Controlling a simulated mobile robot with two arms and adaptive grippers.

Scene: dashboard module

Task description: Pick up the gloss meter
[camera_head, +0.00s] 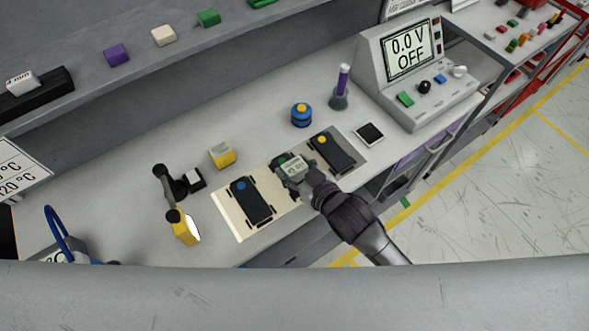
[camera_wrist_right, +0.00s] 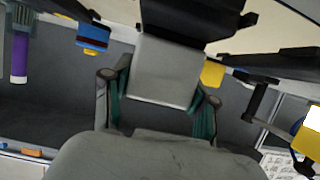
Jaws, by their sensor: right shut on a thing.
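A small grey device with a pale display, which I take to be the gloss meter (camera_head: 293,167), is in my right gripper (camera_head: 299,172) above the middle of a pale board (camera_head: 229,206). In the right wrist view its grey body (camera_wrist_right: 165,72) sits between the two green-padded fingers of the right gripper (camera_wrist_right: 160,97), which are shut on it. The head view does not clearly show whether its underside touches the board. My left gripper is not in view.
A yellow device (camera_head: 222,156), a yellow-and-black tool (camera_head: 182,227), a blue round item (camera_head: 301,115) and a meter console (camera_head: 415,75) stand on the bench. A shelf (camera_head: 140,70) runs behind.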

